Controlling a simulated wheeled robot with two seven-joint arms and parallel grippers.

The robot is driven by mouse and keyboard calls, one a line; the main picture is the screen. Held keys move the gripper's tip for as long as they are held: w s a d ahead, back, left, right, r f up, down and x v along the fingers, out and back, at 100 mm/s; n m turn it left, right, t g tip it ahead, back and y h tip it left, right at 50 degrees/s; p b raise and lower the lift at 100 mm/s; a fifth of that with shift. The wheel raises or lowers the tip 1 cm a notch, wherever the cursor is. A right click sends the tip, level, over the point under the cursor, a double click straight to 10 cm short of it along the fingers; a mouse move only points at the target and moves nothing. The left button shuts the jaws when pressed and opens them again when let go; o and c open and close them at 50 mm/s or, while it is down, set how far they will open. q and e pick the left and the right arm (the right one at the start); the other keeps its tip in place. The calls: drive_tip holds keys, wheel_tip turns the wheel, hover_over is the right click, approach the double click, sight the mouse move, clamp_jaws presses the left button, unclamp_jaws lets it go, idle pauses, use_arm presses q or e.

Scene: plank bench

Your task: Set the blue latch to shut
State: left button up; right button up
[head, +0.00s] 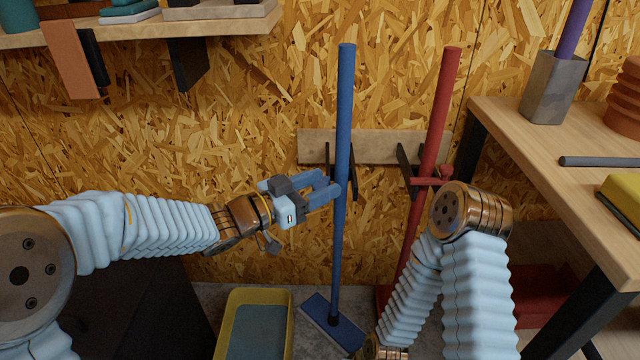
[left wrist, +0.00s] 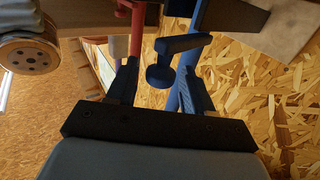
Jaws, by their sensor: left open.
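The blue mop (head: 343,110) stands upright against the chipboard wall, its flat head on the floor. My left gripper (head: 334,190) is open, its fingertips at the blue pole, which hides the latch in the head view. In the left wrist view the blue latch (left wrist: 184,43), a short bar with a round knob (left wrist: 160,77), shows between and beyond the open fingers of my left gripper (left wrist: 160,90). The blue pole (left wrist: 186,85) passes behind the right finger. I cannot tell whether the fingers touch the latch.
A red pole (head: 440,105) with a red latch (head: 430,181) stands to the right on the same wooden wall rail (head: 380,147). A yellow tub (head: 284,298) sits on the floor. A bench (head: 510,135) bounds the right; a shelf (head: 225,27) is upper left.

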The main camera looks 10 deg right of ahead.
use_arm(q)
drive_tip(key=shift+d, duration=0.25)
drive_tip(key=shift+w, duration=0.1)
clamp_jaws()
drive_tip(key=shift+r, duration=0.1)
